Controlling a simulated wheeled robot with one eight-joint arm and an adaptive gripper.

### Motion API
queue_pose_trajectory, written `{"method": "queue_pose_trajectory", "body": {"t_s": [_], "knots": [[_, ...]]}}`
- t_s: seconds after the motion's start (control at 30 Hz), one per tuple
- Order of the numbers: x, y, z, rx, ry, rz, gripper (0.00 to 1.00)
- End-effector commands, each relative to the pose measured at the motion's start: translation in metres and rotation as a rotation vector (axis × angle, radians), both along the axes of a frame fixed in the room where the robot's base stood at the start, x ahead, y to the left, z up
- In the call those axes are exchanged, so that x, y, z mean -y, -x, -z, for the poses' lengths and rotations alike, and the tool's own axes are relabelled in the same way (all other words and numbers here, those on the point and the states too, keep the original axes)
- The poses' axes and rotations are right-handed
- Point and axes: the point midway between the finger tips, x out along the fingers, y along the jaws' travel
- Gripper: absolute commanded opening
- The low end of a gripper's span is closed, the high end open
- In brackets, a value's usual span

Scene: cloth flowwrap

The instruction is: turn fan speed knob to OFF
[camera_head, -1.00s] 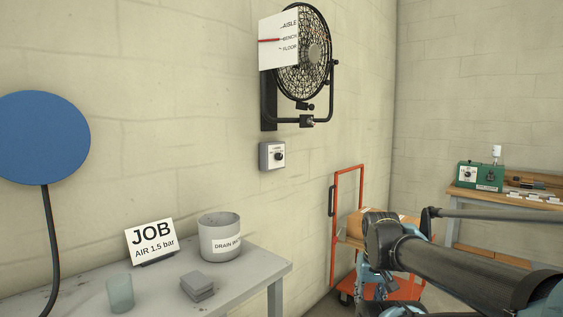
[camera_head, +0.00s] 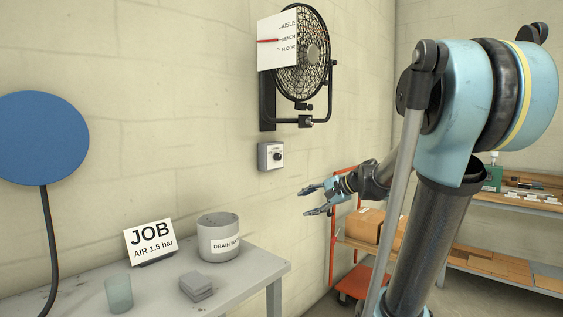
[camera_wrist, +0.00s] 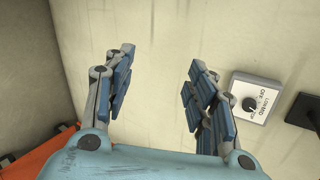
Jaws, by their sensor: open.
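The fan speed knob (camera_head: 277,156) is a small dark knob on a pale switch box (camera_head: 266,163) fixed to the wall below the fan (camera_head: 302,55). In the wrist view the knob (camera_wrist: 249,104) sits on the box's light plate (camera_wrist: 262,92), right of my fingers; letters on the plate are partly legible, including "OFF", but the exact setting is unclear. My gripper (camera_head: 312,199) is open and empty, below and right of the box in the head view. In the wrist view my gripper (camera_wrist: 158,88) has its two fingers wide apart with bare wall between them, not touching the knob.
A grey table (camera_head: 256,273) holds a drain pot (camera_head: 218,240), a JOB sign (camera_head: 150,242) and a cup (camera_head: 118,293). A workbench (camera_head: 520,203) is at right. The wall around the box is clear.

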Motion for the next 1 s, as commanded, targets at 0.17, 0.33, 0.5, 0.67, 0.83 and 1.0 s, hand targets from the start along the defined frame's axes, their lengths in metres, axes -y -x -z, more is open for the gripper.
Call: {"method": "queue_pose_trajectory", "body": {"t_s": [0.17,0.33,0.5,0.67,0.83,1.0], "knots": [[-0.004,-0.069,-0.049,-0.049,-0.280,0.111,0.51],[0.003,-0.125,-0.087,-0.104,-0.523,0.193,0.51],[0.011,-0.159,-0.109,-0.144,-0.682,0.236,0.51],[0.014,-0.172,-0.116,-0.161,-0.741,0.249,0.51],[0.003,-0.181,-0.117,-0.163,-0.748,0.250,0.51],[-0.020,-0.198,-0.117,-0.163,-0.746,0.248,0.51]]}}
